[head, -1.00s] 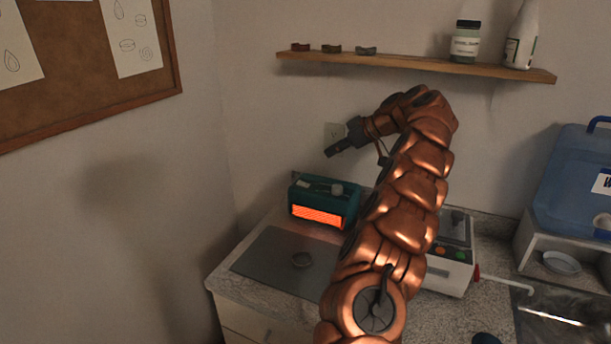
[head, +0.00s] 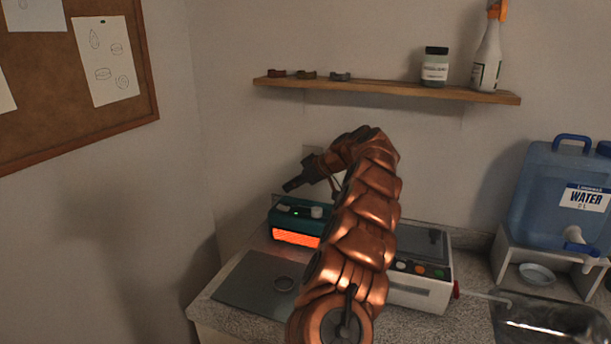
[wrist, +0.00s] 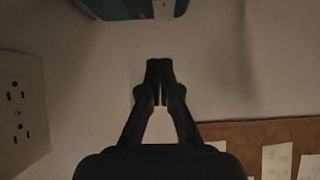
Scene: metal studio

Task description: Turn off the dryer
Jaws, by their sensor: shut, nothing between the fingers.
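The dryer is a teal box (head: 293,208) with a glowing orange front grille, at the back left of the counter. A light knob and a small green light show on its top. In the wrist view a part of the dryer (wrist: 128,9) shows at the top edge, with the light knob on it. My gripper (head: 288,187) is just above the dryer's top left, apart from it. In the wrist view my gripper (wrist: 159,68) is shut and empty. My arm hides the dryer's right side.
A white machine (head: 420,290) with coloured buttons stands right of my arm. A grey mat (head: 245,283) with a ring lies in front of the dryer. A wall socket (wrist: 18,105) is behind. A shelf (head: 390,88) hangs above. A water jug (head: 550,200) stands at right.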

